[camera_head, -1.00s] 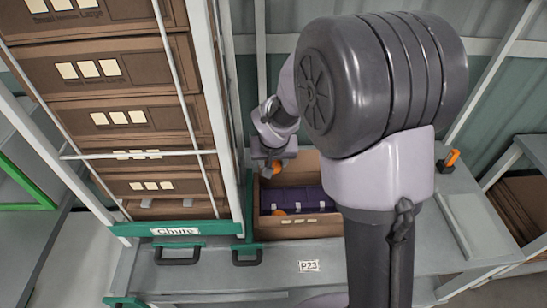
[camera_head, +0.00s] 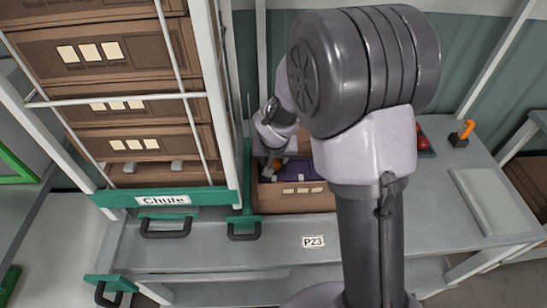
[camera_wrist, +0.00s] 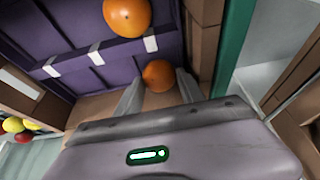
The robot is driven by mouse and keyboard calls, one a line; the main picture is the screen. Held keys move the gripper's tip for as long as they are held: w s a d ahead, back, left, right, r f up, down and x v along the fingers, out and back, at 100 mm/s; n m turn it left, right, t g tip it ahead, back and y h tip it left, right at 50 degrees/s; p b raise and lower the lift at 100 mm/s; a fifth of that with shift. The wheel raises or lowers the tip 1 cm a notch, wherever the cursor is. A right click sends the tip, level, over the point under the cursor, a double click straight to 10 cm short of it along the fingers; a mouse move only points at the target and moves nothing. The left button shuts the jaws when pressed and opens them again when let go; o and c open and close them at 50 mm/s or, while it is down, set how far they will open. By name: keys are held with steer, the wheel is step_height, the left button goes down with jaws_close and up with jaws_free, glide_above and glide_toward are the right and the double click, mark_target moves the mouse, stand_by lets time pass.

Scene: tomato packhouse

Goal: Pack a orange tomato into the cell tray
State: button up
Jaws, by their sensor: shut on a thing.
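My gripper (camera_wrist: 158,88) is shut on an orange tomato (camera_wrist: 158,74), held between the two fingers in the wrist view. In the head view the gripper (camera_head: 276,158) is low over the left side of a cardboard box, with the held tomato (camera_head: 277,164) just showing. The purple cell tray (camera_wrist: 68,45) lies in this box (camera_head: 292,202); it also shows in the head view (camera_head: 297,174). Another orange tomato (camera_wrist: 127,16) sits in the tray. The held tomato is near the tray's edge; I cannot tell whether it touches anything. My arm hides part of the box.
A green-framed chute (camera_head: 165,198) with stacked brown cartons (camera_head: 117,83) stands close left of the box. Red items (camera_head: 421,140) and an orange-handled tool (camera_head: 463,131) are on the bench (camera_head: 390,225) at right. Several red and yellow tomatoes (camera_wrist: 17,126) show at the wrist view's left.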

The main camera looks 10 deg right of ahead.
steer(key=shift+f, duration=0.25)
stand_by(0.7)
steer(key=o, duration=1)
steer(key=c, duration=0.3)
step_height(320, 180, up, 6)
steer(key=p, duration=0.4)
